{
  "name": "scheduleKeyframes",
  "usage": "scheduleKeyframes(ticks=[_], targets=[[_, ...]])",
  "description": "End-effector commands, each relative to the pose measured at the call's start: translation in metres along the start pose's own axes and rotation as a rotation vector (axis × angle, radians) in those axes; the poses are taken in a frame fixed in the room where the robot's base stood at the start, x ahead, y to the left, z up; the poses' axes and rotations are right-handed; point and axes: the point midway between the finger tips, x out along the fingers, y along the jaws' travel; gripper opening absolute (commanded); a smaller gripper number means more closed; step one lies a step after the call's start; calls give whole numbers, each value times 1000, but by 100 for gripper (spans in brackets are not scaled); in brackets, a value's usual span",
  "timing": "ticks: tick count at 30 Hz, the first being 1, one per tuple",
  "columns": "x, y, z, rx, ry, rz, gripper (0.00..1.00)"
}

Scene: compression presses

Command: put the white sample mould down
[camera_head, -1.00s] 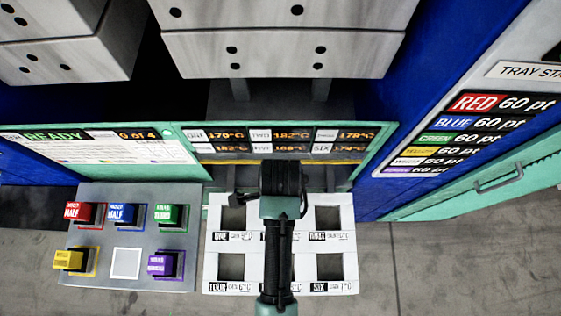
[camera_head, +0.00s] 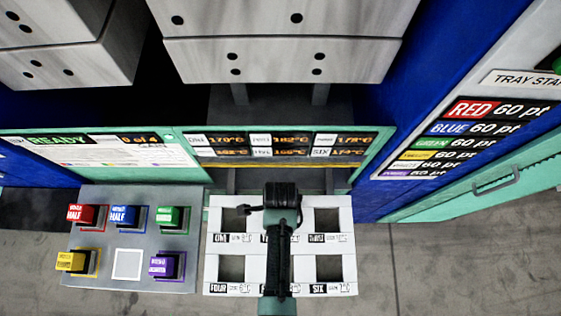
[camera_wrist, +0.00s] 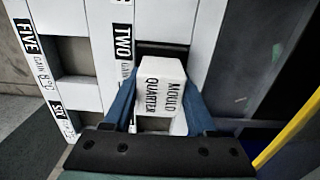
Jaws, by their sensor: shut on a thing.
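The white sample mould (camera_wrist: 163,93), lettered "MOULD QUARTER", shows in the wrist view between the two blue fingers of my gripper (camera_wrist: 160,86), which is shut on it. The mould is at the compartment marked TWO of the white six-compartment tray (camera_head: 255,264); a dark part of that opening shows just beyond it. I cannot tell how far the mould is inside or whether it touches the bottom. In the head view my gripper and arm cover the middle column of the tray and hide the mould. The tray's visible side compartments look empty.
A grey stand (camera_head: 100,278) left of the tray holds red, blue, green, yellow and purple moulds; its white-outlined square (camera_head: 127,264) is empty. A teal-framed display panel (camera_head: 275,145) and grey press blocks (camera_head: 285,58) lie behind. A blue wall (camera_head: 395,160) is at the right.

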Motion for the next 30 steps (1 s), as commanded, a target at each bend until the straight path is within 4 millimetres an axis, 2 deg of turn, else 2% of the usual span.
scheduleKeyframes(ticks=[13,14,18,30], targets=[[5,-2,0,0,0,-4,0],[5,0,0,0,0,-1,63],[5,0,0,0,0,0,87],[-2,-1,0,0,0,-2,87]])
